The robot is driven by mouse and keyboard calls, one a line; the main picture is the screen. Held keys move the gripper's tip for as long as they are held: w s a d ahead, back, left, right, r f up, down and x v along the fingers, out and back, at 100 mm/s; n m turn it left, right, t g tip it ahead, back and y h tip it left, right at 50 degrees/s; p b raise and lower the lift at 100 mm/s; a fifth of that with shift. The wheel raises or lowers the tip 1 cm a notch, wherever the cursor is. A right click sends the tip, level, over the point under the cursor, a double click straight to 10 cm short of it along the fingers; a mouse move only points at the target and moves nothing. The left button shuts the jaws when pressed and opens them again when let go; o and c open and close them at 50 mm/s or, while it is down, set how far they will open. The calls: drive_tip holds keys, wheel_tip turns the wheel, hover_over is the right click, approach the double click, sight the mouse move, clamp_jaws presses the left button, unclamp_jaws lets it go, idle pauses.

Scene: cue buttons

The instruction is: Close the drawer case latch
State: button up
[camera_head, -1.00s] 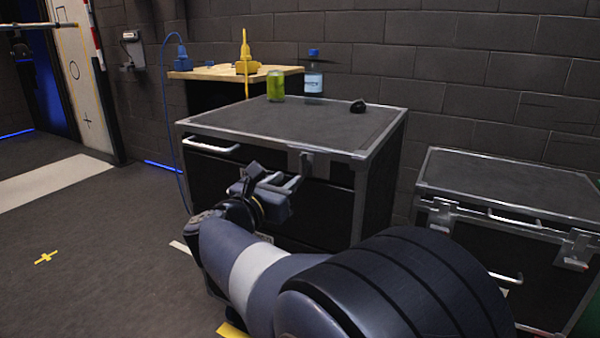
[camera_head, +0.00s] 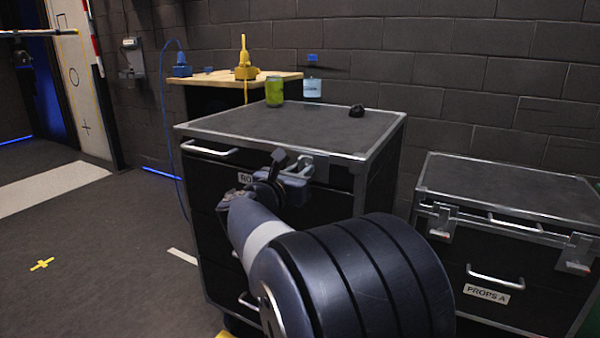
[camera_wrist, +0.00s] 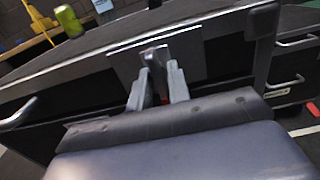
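The drawer case (camera_head: 270,118) is a black cabinet with a grey top and metal edges, in the middle of the head view. Its latch (camera_head: 321,166) is a grey metal plate at the top front edge, partly hidden by my gripper (camera_head: 299,164). In the wrist view the latch (camera_wrist: 155,52) has a small lever sticking out of its plate. My gripper (camera_wrist: 158,74) is open, with one finger on each side of the lever. I cannot tell whether the fingers touch it. A small red patch shows low between the fingers.
A lower case (camera_head: 510,185) with two latches and a "PROPS A" label stands to the right. A green can (camera_head: 274,91) and a dark lump (camera_head: 357,110) are on the drawer case top. A wooden table (camera_head: 215,78) stands behind.

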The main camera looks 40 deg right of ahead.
clamp_jaws()
drive_tip(key=n+p, duration=0.2)
drive_tip(key=n, duration=0.2)
drive_tip(key=shift+r, duration=0.1)
drive_tip(key=n+p, duration=0.2)
drive_tip(key=n, duration=0.2)
drive_tip(key=n+p, duration=0.3)
drive_tip(key=n, duration=0.2)
drive_tip(key=shift+s+n+p, duration=0.1)
drive_tip(key=shift+n+p, duration=0.25)
drive_tip(key=shift+n, duration=0.05)
drive_tip(key=shift+n+p, duration=1.15)
drive_tip(key=shift+n, duration=0.85)
